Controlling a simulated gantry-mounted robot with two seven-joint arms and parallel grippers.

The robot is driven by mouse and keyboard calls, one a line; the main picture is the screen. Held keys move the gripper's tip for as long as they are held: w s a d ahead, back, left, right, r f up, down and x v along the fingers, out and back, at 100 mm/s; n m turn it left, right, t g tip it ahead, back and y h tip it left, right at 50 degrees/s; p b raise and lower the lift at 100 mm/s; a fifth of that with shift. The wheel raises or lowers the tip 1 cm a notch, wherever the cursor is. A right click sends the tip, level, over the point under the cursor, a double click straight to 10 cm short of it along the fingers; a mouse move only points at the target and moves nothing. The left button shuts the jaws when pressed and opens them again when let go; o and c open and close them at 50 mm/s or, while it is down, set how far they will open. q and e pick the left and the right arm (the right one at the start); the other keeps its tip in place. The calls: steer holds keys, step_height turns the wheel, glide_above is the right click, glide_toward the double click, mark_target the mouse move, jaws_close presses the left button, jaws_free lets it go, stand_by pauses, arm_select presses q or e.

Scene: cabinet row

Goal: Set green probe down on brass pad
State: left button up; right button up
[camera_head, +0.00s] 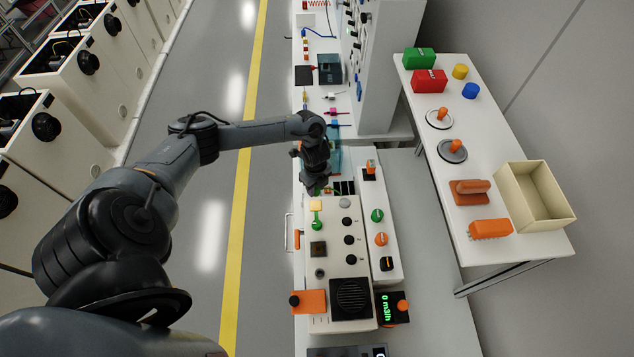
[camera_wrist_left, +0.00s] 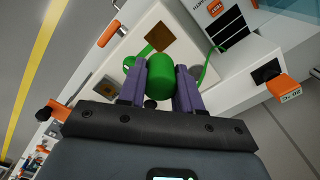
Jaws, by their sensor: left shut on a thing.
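The green probe (camera_wrist_left: 160,82) is a green cylinder held between the purple fingers of my left gripper (camera_wrist_left: 160,92) in the wrist view. A green cable (camera_wrist_left: 208,66) shows behind the right finger. In the head view my left gripper (camera_head: 317,187) is over the far end of the cream panel (camera_head: 335,280). The probe there is mostly hidden by the gripper. My right gripper is not in view.
The panel carries a darker square (camera_head: 318,248), a green part (camera_head: 317,225), black knobs (camera_head: 348,240) and an orange handle (camera_head: 297,239). Beside it stands a strip with green and orange knobs (camera_head: 380,239). A white table (camera_head: 425,95) with loose objects and an open bin (camera_head: 566,214) is at right.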

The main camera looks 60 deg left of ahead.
arm_select(q)
steer(key=shift+f+b, duration=2.45)
steer(key=shift+f, duration=0.15)
steer(key=shift+f+b, duration=1.2)
steer(key=shift+f, duration=0.65)
steer(key=shift+f, duration=0.2)
steer(key=o, duration=1.2)
steer(key=shift+c, duration=0.2)
steer(key=shift+r, duration=0.1)
